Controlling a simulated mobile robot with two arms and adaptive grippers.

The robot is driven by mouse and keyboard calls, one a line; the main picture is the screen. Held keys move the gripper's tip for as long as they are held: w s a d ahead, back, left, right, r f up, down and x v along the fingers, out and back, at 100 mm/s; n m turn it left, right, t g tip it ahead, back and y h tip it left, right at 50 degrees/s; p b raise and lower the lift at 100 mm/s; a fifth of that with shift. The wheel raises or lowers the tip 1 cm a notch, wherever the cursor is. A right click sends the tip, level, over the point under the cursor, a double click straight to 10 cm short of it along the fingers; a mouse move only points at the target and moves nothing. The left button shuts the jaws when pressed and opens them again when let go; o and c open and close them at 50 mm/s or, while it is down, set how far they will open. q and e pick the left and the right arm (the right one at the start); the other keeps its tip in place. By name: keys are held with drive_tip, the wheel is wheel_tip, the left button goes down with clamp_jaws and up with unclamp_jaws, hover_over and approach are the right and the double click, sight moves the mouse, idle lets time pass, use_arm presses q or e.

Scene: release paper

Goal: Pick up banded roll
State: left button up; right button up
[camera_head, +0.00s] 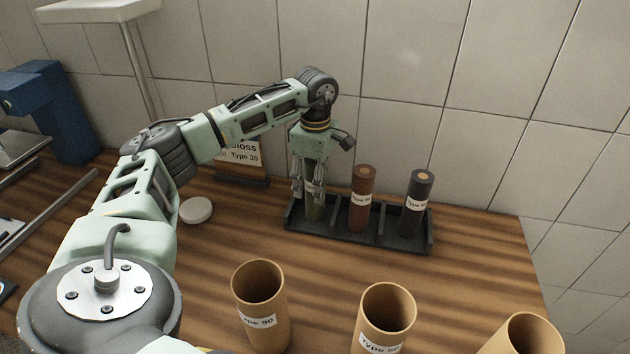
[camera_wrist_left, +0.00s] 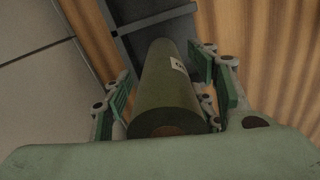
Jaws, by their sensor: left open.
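A dark green roll with a white label band (camera_wrist_left: 168,88) stands upright in the left slot of a black rack (camera_head: 365,240). In the head view the green roll (camera_head: 314,211) is partly hidden by my left gripper (camera_head: 309,192). That gripper points down from above, with its fingers around the roll. In the left wrist view the open left gripper (camera_wrist_left: 165,90) has one finger on each side of the roll, with a gap at the left finger. A brown roll (camera_head: 362,195) and a black roll (camera_head: 416,203), both with white label bands, stand in the other slots. My right gripper is not in view.
Open cardboard tubes stand in front: one labelled Type 90 (camera_head: 260,305), a second (camera_head: 385,320) and a third (camera_head: 525,335). A sign reading Type 30 (camera_head: 243,155) stands behind, near a white round disc (camera_head: 196,210). A tiled wall (camera_head: 420,60) closes the back.

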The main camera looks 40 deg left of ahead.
use_arm(q)
clamp_jaws()
idle(0.5)
drive_tip(key=shift+r, duration=0.1)
wheel_tip(320, 180, up, 10)
drive_tip(key=shift+f+b, duration=0.1)
drive_tip(key=shift+b, duration=0.6)
